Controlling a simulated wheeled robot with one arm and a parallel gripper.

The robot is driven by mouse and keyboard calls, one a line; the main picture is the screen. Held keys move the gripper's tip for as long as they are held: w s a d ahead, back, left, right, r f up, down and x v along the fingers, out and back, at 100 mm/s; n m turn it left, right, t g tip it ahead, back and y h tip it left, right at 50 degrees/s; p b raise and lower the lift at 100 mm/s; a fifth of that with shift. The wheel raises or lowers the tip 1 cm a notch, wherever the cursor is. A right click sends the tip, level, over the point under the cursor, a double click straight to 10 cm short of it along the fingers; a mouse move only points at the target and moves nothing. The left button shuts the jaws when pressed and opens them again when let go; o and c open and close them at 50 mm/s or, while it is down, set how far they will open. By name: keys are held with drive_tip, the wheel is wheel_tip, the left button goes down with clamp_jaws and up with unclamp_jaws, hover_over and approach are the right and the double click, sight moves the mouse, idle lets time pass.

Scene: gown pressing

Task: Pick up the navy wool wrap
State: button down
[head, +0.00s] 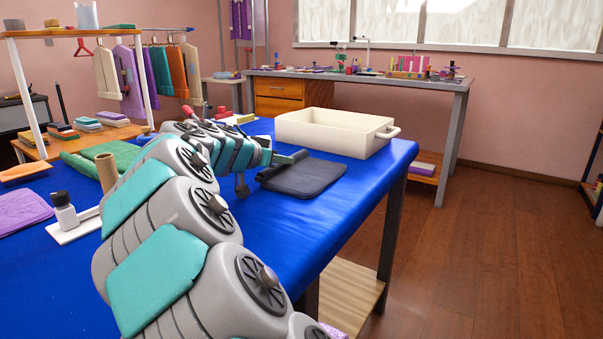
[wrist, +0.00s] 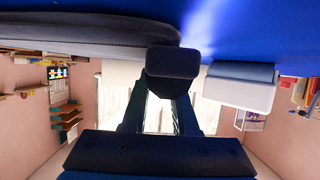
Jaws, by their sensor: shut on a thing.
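The navy wool wrap (head: 304,179) is a dark, flat, folded piece at the right part of the blue table, in front of the cream tray. My gripper (head: 292,157) reaches in from the left and is shut on the wrap at its far left edge. In the wrist view the fingers run up to a dark block (wrist: 173,62), and the wrap (wrist: 85,36) spreads to the left as a dark band. The wrap looks level, on or very close to the table; I cannot tell if it is lifted. My arm hides part of the table.
The cream tray (head: 333,133) stands just behind the wrap, near the blue table's (head: 270,232) right edge. The table front right of my arm is clear.

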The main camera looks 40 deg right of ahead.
idle(0.4)
wheel_tip(320, 180, up, 10)
idle(0.6)
drive_tip(key=c, duration=1.3)
unclamp_jaws()
clamp_jaws()
drive_tip(key=shift+r, duration=0.1)
wheel_tip(320, 180, up, 8)
drive_tip(key=p, duration=0.3)
